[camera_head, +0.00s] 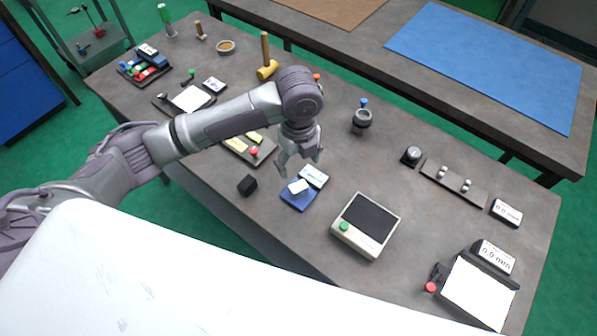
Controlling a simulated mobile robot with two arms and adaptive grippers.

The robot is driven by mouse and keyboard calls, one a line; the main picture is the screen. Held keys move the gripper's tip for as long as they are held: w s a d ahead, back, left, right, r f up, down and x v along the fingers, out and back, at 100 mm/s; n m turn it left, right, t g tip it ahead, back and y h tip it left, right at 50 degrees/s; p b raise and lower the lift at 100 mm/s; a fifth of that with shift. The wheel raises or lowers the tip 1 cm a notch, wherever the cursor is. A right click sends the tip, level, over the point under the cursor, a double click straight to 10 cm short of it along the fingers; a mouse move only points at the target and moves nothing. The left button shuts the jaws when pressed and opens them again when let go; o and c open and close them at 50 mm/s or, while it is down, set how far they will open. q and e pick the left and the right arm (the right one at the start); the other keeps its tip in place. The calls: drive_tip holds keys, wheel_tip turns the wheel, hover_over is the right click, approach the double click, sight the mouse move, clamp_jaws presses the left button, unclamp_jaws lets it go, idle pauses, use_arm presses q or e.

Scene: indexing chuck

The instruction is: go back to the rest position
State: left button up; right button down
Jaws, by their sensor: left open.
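My left gripper (299,168) hangs from the left arm over the middle of the workbench (330,140). Its fingers point down and are apart. Just below them lies a blue pad (293,204) with a small white block (299,187) on it, and a white label card (314,177) stands behind it. I cannot tell whether the fingertips touch the block. The indexing chuck may be the dark round fixture with a blue knob (361,120) right of the arm. My right gripper does not show.
A box with a dark top and green button (366,225) stands right of the gripper. A black cube (247,185) lies to its left. A yellow mallet (267,69) stands behind the arm. A bar with two knobs (454,184) and readouts (506,212) are at the right.

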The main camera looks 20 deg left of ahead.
use_arm(q)
drive_tip(key=shift+r, duration=0.5)
